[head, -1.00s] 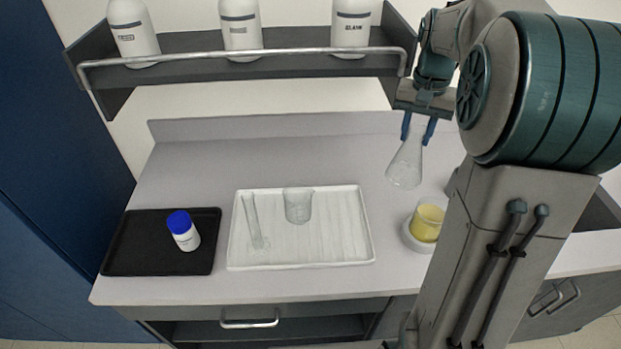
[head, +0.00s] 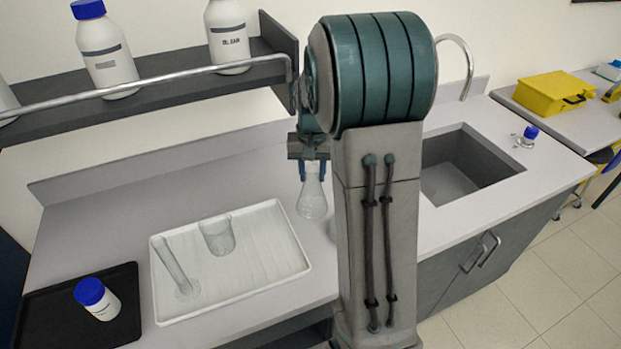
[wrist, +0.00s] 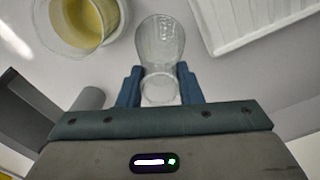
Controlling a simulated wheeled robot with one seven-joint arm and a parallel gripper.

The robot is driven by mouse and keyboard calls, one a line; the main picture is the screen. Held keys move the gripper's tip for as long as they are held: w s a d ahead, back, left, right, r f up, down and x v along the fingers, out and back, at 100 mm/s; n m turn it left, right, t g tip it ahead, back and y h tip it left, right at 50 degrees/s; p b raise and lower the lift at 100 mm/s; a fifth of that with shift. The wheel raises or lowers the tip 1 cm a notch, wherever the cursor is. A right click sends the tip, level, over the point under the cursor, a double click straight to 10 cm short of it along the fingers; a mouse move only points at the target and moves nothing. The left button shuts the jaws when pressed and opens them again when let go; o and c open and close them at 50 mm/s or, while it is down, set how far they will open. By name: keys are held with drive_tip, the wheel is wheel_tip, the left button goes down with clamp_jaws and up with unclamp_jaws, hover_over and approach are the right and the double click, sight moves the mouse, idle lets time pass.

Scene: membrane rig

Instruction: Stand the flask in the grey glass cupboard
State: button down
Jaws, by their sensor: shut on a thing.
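The clear glass flask (head: 312,198) hangs upright in my gripper (head: 314,168), above the bench. In the wrist view the flask (wrist: 160,45) sits between the two blue fingers of my gripper (wrist: 158,90), which are shut on its neck. Whether its base clears the bench by much is hard to tell. The grey glass cupboard is not seen in these frames.
A white ribbed tray (head: 292,262) holds a beaker (head: 217,236) and a glass cylinder (head: 176,264). A black tray (head: 125,330) holds a blue-capped bottle (head: 98,299). A yellow-filled beaker (wrist: 84,20) is near the flask. A sink (head: 462,170) lies right; a bottle shelf (head: 160,85) is above.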

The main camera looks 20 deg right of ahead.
sight(312, 181)
drive_tip(key=shift+f, duration=1.45)
drive_tip(key=c, duration=1)
unclamp_jaws()
